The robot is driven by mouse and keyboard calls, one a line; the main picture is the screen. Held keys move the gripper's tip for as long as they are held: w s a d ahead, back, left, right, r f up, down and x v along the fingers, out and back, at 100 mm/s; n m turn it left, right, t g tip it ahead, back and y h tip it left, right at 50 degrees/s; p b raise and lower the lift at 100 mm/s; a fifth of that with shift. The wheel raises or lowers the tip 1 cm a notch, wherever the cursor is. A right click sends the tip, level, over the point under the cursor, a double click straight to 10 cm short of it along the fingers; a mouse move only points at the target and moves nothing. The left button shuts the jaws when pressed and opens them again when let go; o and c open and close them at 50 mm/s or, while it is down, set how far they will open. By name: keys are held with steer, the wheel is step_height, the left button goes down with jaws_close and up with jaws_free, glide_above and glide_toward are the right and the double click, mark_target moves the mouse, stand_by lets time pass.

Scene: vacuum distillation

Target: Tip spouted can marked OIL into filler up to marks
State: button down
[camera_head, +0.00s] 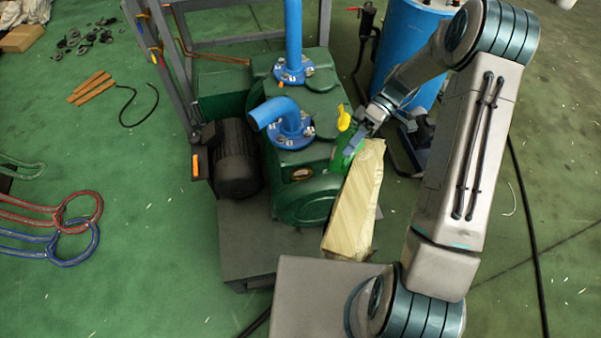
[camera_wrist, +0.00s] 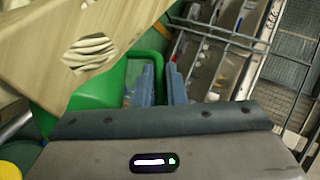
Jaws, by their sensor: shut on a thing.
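A green can (camera_head: 342,160) with a yellow spout (camera_head: 343,118) is beside the right side of the green pump (camera_head: 305,205). My gripper (camera_head: 356,140) is shut on it; in the wrist view its blue fingers (camera_wrist: 161,88) are against the green can (camera_wrist: 105,85). The spout is at the can's upper end, near the pump's edge. No OIL marking is legible. A round sight glass (camera_head: 301,174) is on the pump's front; its marks are too small to read. I cannot make out the filler opening. No oil stream shows.
A pale slotted cover (camera_head: 352,208) stands close to the can, also large in the wrist view (camera_wrist: 60,45). A blue elbow pipe (camera_head: 275,110) and upright pipe (camera_head: 293,35) rise from the pump. A black motor (camera_head: 235,160) and blue drum (camera_head: 405,45) flank it.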

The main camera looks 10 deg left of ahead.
steer(key=shift+w+d+r+g+p, duration=0.15)
steer(key=shift+w+r+g+p, duration=0.3)
steer(key=shift+w+r, duration=0.25)
steer(key=shift+s, duration=0.1)
stand_by(3.6)
steer(key=s+f+t+b, duration=0.1)
steer(key=f+b, duration=0.2)
steer(key=s+f+t+h+b, duration=0.1)
steer(key=f+t+b, duration=0.1)
steer(key=f+b, duration=0.2)
steer(key=s+a+f+n+t+b, duration=0.1)
steer(key=s+f+t+b, duration=0.1)
steer(key=f+b, duration=0.1)
steer(key=shift+f+h+b, duration=0.2)
steer(key=shift+h+b, duration=0.1)
steer(key=shift+b, duration=0.35)
steer(key=f+b, duration=0.1)
steer(key=s+f+t+b, duration=0.1)
steer(key=b, duration=0.1)
steer(key=f+t+b, duration=0.1)
steer(key=shift+s+a+f+n+h, duration=0.1)
steer(key=shift+s+n+h, duration=0.2)
